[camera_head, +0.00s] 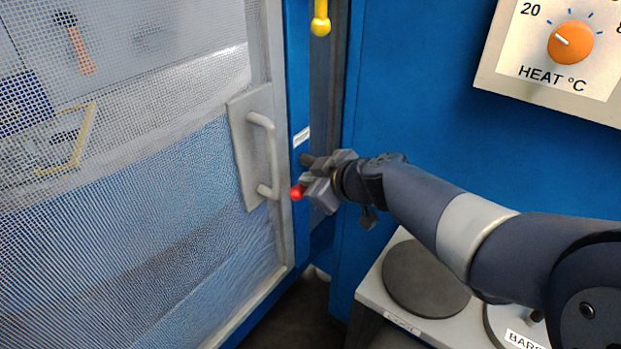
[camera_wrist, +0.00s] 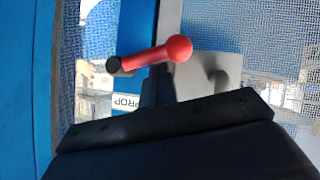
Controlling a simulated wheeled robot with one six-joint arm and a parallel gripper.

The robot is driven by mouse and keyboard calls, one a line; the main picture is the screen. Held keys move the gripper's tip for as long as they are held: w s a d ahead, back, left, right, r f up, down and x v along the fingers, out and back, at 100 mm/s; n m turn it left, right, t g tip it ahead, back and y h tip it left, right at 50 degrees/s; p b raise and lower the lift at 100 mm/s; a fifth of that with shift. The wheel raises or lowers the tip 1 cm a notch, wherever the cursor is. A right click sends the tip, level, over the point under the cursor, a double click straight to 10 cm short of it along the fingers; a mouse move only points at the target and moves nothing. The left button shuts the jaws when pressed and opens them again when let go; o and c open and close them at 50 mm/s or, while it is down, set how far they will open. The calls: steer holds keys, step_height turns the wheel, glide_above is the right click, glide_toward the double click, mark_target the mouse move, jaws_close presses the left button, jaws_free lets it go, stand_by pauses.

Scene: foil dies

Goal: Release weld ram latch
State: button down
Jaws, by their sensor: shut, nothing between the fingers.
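A red lever with a round knob (camera_head: 297,192) sits low on the blue post beside the mesh door. In the wrist view the red lever (camera_wrist: 155,55) lies nearly level, from a black pivot at left to its ball end at right. My gripper (camera_head: 312,178) is shut and empty at this lever, its tips close by; I cannot tell whether they touch. In the wrist view my gripper (camera_wrist: 157,85) shows dark just below the lever. A yellow-ended handle (camera_head: 320,24) hangs higher in the recess. I cannot tell which part is the weld ram latch.
A mesh door with a grey pull handle (camera_head: 265,150) stands left of my gripper. A white label (camera_wrist: 127,103) by the red lever reads "PROP", upside down. A heat dial (camera_head: 571,43) is at upper right. A bench with round dark plates (camera_head: 425,280) lies below my arm.

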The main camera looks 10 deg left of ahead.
steer(key=shift+f, duration=0.15)
steer(key=shift+f+b, duration=0.1)
steer(key=shift+b, duration=0.7)
steer(key=shift+f+n+b, duration=0.15)
steer(key=shift+n+b, duration=0.15)
steer(key=shift+b, duration=0.45)
step_height(320, 180, down, 6)
steer(key=w+n+t+b, duration=0.2)
steer(key=n+t+b, duration=0.4)
steer(key=b, duration=2.2)
steer(key=shift+d+n+t+b, duration=0.4)
steer(key=shift+t, duration=0.1)
steer(key=shift+w+d+f+b, duration=0.15)
steer(key=shift+w+b, duration=0.2)
steer(key=shift+b, duration=0.25)
